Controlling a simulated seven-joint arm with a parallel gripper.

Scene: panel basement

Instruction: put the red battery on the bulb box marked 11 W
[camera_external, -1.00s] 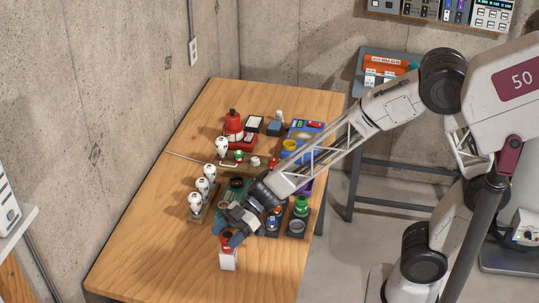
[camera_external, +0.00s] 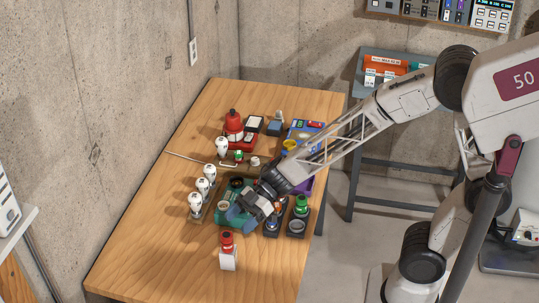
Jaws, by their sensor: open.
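A red battery (camera_external: 227,238) stands upright on top of a small white box (camera_external: 228,260) near the front of the wooden table. The marking on the box is too small to read. My gripper (camera_external: 236,222) is open and apart from the battery, a little behind it and to its right, over the teal-green item on the table. Nothing shows between its fingers.
Several white bulbs (camera_external: 203,186) stand in a row left of my gripper. Dark holders with round tops, one green (camera_external: 301,204), stand to the right. A red bottle (camera_external: 233,121) and a blue tray (camera_external: 308,130) are farther back. The table's front left is clear.

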